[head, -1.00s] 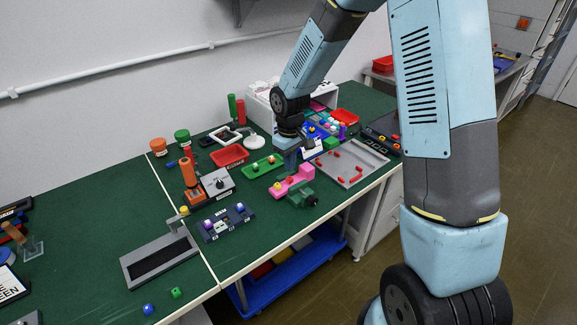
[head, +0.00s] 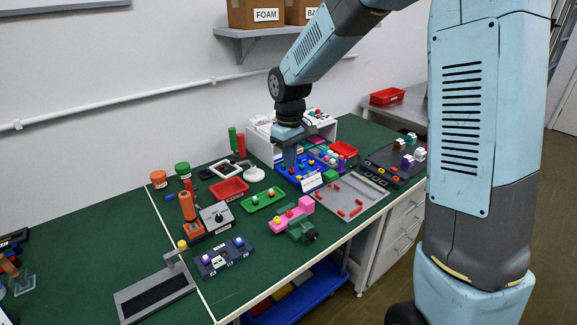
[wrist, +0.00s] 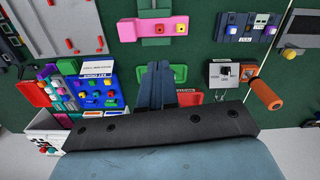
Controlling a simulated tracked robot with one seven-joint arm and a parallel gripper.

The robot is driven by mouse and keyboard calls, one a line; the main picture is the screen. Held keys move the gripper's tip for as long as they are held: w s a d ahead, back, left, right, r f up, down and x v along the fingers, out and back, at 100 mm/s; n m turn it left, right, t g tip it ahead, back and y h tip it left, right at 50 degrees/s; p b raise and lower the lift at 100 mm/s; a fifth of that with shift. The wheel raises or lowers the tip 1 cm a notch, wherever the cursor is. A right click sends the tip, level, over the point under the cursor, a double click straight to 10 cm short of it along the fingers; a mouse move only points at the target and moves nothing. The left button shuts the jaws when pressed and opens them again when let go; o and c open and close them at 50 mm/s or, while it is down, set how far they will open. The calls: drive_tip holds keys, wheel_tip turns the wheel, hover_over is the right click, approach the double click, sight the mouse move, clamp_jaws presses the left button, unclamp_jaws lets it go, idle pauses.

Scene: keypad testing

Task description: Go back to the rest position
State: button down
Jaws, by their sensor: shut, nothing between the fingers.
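My gripper shows in the head view (head: 290,164) in front of the blue button panel (head: 306,173), and its fingers are shut and empty. The fingers look above the bench; the exact height cannot be told.
Around my gripper are a green tray (head: 263,200), a red tray (head: 229,190), a pink block (head: 306,204), a grey tray (head: 340,209) and a white rack (head: 325,129). A shelf with boxes (head: 257,12) hangs on the wall.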

drive_tip(key=s+d+r+m+t, duration=0.3)
drive_tip(key=s+d+r+m, duration=0.1)
drive_tip(key=s+d+r, duration=0.8)
drive_tip(key=s+d+r+m+t, duration=0.1)
drive_tip(key=s+d+r+m, duration=0.1)
drive_tip(key=s, duration=0.4)
drive_tip(key=s+d+r+m+t, duration=0.1)
drive_tip(key=s+d+r+m, duration=0.1)
drive_tip(key=s+d, duration=0.2)
drive_tip(key=shift+s+d+r+t, duration=0.15)
drive_tip(key=shift+s+t, duration=0.15)
drive_tip(key=shift+s, duration=1.45)
